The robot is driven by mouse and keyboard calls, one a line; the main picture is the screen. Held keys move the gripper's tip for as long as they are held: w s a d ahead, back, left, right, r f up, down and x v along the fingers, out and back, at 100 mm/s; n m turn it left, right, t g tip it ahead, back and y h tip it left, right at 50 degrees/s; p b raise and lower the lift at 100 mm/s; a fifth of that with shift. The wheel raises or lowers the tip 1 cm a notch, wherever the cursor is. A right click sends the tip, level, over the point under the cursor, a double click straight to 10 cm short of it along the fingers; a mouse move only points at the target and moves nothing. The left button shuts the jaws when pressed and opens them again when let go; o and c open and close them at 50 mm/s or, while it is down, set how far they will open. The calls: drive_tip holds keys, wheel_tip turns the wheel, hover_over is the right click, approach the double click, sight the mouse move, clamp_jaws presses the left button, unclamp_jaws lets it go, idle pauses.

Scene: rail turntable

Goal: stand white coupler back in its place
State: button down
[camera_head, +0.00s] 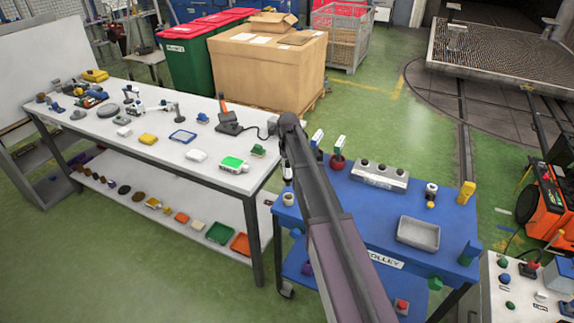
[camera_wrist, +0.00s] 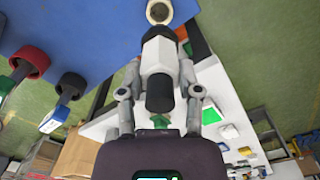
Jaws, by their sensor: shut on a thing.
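My gripper (camera_wrist: 158,75) is shut on the white coupler (camera_wrist: 157,57), a white body with dark ends, seen between the fingers in the wrist view. In the head view, a small part of the coupler (camera_head: 287,172) shows below the end of my arm, near the left corner of the blue trolley (camera_head: 345,205). A cream ring-shaped holder (camera_wrist: 158,12) lies just beyond the coupler's far end in the wrist view. It appears as a small cream cylinder (camera_head: 287,198) at the trolley corner in the head view. Whether coupler and ring touch, I cannot tell.
Handled tools with red (camera_head: 338,152) and dark bases stand on the trolley, near a grey block (camera_head: 379,175) and a grey tray (camera_head: 418,233). The white bench (camera_head: 215,178) with several small items is to the left. A large carton (camera_head: 265,70) stands behind.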

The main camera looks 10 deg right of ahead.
sight(288, 185)
drive_tip(key=shift+r+n+p, duration=0.3)
drive_tip(key=shift+r+n, duration=0.2)
drive_tip(key=shift+d+f, duration=0.1)
drive_tip(key=shift+f, duration=0.05)
drive_tip(key=shift+f+b, duration=2.8)
drive_tip(key=shift+b, duration=0.15)
drive_tip(key=shift+f+b, duration=2.15)
idle(0.4)
drive_tip(key=shift+c, duration=1)
unclamp_jaws()
drive_tip(key=shift+r, duration=0.15)
